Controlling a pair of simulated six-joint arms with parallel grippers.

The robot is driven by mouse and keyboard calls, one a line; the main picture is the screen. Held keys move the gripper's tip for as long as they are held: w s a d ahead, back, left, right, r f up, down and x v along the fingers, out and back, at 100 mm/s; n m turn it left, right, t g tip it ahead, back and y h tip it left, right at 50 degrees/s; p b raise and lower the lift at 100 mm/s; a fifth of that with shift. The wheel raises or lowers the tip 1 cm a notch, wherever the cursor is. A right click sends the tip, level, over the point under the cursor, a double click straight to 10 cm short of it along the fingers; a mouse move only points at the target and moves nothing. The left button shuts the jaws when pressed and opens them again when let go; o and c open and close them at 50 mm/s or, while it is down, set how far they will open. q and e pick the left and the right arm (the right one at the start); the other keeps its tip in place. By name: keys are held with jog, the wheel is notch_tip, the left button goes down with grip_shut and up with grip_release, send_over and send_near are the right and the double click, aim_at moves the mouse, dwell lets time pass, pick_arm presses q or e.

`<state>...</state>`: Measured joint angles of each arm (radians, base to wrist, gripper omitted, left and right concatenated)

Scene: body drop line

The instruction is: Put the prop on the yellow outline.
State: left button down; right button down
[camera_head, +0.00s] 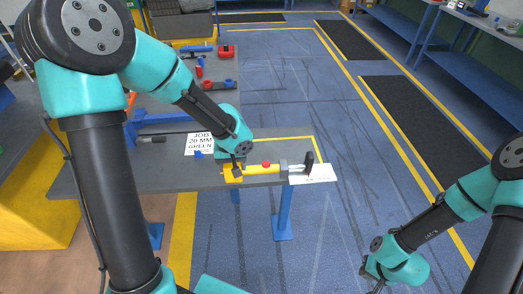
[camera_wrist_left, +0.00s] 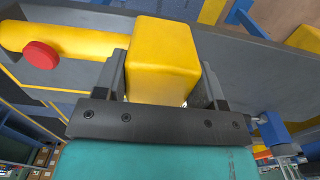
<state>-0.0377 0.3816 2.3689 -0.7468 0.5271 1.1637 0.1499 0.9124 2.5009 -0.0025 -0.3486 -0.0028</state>
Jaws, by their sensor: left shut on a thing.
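The prop is a yellow bar with a red knob (camera_head: 266,165), a grey collar and a black end piece at its right. It lies lengthwise near the front edge of the table. My left gripper (camera_head: 237,172) is shut on the yellow block at the prop's left end. In the left wrist view this yellow block (camera_wrist_left: 163,60) sits between the two fingers, with the tube and red knob to its left. The yellow outline (camera_head: 287,138) is on the table behind the prop, partly hidden by my left arm. My right gripper (camera_head: 369,278) hangs low at the lower right, away from the table; its jaw opening is unclear.
A white card (camera_head: 318,174) lies by the prop's right end at the table edge. A printed job sign (camera_head: 200,143) and dark tools are left of my left wrist. A red-and-blue parts area (camera_head: 210,83) is farther back. The floor right of the table is open.

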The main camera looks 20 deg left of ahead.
pick_arm(q)
jog(key=w+a+f, duration=0.1)
jog(key=w+a, duration=0.7)
jog(key=w, duration=0.4)
jog(key=shift+w+f, duration=0.15)
jog(key=shift+w, duration=0.25)
jog(key=shift+w+a+f, duration=0.1)
jog(key=shift+w+f, duration=0.1)
jog(key=shift+f, duration=0.7)
jog(key=shift+w+a+f, duration=0.1)
jog(key=shift+w+f, duration=0.05)
jog(key=shift+f, duration=0.75)
jog(key=shift+c, duration=1)
grip_release()
jog(key=shift+f, duration=0.15)
